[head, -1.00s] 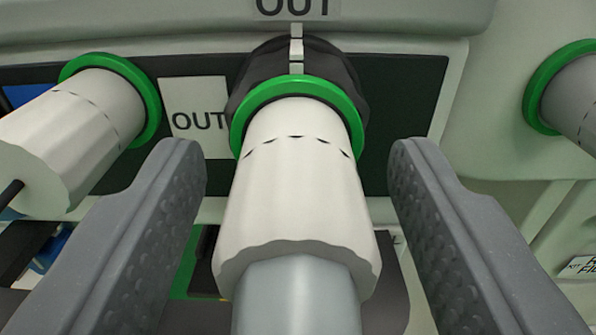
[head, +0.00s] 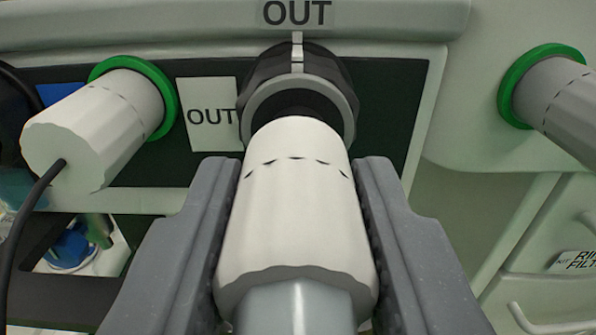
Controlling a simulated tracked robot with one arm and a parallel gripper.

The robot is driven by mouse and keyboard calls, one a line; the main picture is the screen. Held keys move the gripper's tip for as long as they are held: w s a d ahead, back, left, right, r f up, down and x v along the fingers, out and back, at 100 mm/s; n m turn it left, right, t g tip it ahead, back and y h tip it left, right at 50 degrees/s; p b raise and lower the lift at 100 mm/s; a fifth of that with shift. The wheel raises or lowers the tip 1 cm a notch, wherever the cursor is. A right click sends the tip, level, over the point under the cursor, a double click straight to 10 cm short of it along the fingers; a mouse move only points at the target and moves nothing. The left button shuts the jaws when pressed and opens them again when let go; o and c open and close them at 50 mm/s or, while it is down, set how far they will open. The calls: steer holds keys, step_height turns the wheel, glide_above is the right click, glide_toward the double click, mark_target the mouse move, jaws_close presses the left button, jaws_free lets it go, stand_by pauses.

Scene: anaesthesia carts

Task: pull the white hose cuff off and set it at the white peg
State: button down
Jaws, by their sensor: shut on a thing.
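The white hose cuff (head: 295,215) is in the middle of the head view, with a grey hose (head: 296,308) running from its near end. My gripper (head: 296,185) is shut on the cuff, one finger on each side. Behind the cuff is the dark round port (head: 297,72) under the "OUT" label, with a grey rim and a dark opening. The cuff's far end overlaps the lower part of this opening, and I cannot tell how far apart they are. No white peg can be made out.
Another white cuff (head: 95,135) with a black cable sits on a green-ringed port (head: 160,95) at left. A grey cuff (head: 565,100) sits on a green-ringed port at right. A drawer front (head: 570,262) is at lower right.

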mark_target(304, 316)
steer(key=shift+s+a, duration=0.15)
steer(key=shift+s, duration=1.8)
steer(key=shift+s, duration=0.1)
